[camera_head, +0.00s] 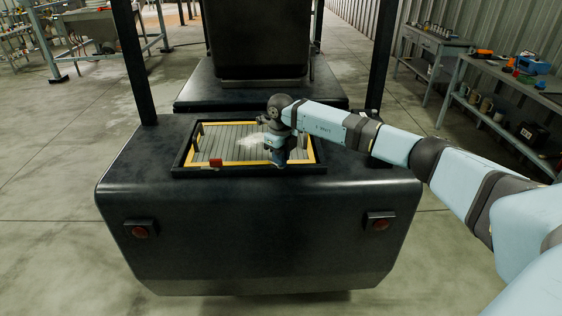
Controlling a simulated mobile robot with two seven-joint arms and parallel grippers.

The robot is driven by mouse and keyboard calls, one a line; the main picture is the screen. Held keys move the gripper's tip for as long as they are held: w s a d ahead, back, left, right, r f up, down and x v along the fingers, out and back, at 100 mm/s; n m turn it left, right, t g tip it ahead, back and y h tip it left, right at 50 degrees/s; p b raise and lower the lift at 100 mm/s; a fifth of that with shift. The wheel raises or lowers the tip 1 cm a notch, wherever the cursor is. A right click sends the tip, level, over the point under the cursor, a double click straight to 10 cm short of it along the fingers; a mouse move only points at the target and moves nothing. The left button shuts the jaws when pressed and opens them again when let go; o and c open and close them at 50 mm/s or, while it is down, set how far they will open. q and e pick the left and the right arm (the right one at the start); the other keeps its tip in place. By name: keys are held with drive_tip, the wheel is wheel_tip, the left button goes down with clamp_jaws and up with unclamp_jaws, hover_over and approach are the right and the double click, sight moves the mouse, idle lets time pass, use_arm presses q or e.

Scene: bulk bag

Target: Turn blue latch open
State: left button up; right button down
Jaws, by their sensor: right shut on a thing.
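My right arm reaches in from the right over the dark machine. My right gripper (279,163) points down at the front edge of the framed grate and is shut on the blue latch (279,158), of which only a small blue part shows. The gripper covers most of the latch, so its turn angle cannot be told. The grate (232,142) has a yellow border inside a black frame and lies on the machine's top. My left gripper is not in view.
A red latch (215,162) sits on the grate's front edge, left of my right gripper. Black posts (133,60) rise beside the grate. Red lights (140,231) are on the machine's front face. Benches with tools (500,90) stand at the right.

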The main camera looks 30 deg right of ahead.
drive_tip(key=n+b, duration=0.2)
drive_tip(key=n, duration=0.3)
drive_tip(key=n+b, duration=0.1)
drive_tip(key=n, duration=0.1)
drive_tip(key=shift+n, duration=0.7)
drive_tip(key=shift+r, duration=0.1)
drive_tip(key=c, duration=1.1)
unclamp_jaws()
drive_tip(key=shift+b, duration=0.3)
wheel_tip(320, 180, up, 14)
drive_tip(key=shift+f+b, duration=0.1)
drive_tip(key=shift+b, duration=0.45)
